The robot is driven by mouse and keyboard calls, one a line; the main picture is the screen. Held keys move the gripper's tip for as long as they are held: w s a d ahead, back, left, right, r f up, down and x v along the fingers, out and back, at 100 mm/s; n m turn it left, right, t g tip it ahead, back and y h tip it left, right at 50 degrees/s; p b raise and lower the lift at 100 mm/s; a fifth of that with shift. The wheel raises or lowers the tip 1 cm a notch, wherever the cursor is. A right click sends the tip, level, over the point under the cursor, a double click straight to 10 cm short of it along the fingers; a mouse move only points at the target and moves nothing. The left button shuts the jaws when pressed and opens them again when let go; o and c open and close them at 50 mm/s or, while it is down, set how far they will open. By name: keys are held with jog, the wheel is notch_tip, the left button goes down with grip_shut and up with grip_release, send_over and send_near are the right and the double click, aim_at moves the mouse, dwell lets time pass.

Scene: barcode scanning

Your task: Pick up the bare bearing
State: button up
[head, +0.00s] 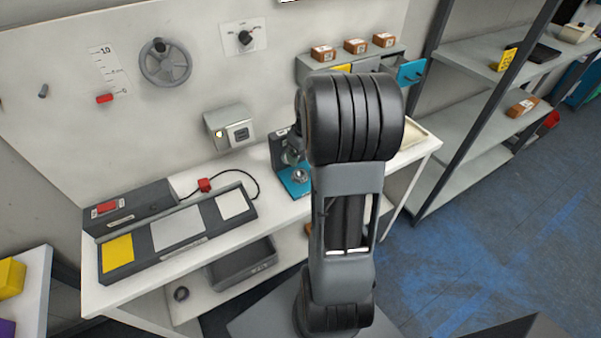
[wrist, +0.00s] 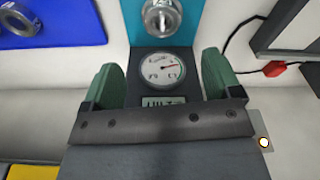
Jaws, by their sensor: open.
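A bare metal ring that looks like a bearing (wrist: 29,22) lies on a blue mat (wrist: 72,22) at the upper left of the wrist view, cut by the picture edge. Another metal ring-shaped part (wrist: 162,17) sits on a teal base (wrist: 193,15) at the top middle. My gripper (wrist: 160,66) is open, its two green fingers apart with nothing held. Between them a round dial and a small display on a dark block show below. The blue mat's ring is left of and beyond my fingers. In the head view my arm hides the gripper and blue mat.
The teal-based device (head: 294,184) stands on the white bench. A long dark tray with coloured pads (head: 178,238) and a red connector (head: 204,185) with cable are to its left.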

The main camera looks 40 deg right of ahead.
aim_at(300, 174)
jog(key=shift+w+a+f+p, duration=0.1)
jog(key=shift+w+f+p, duration=0.2)
jog(key=shift+f, duration=1.35)
jog(key=shift+w+f+p, duration=0.1)
jog(key=shift+f+p, duration=0.25)
jog(key=shift+f, duration=1.25)
jog(key=shift+w+a+f+p, duration=0.15)
jog(key=shift+f+p, duration=0.2)
jog(key=shift+f, duration=1.3)
jog(key=shift+d, duration=0.1)
jog(key=c, duration=1.2)
jog(key=shift+o, duration=0.2)
jog(key=shift+r, duration=0.1)
jog(key=shift+r, duration=0.1)
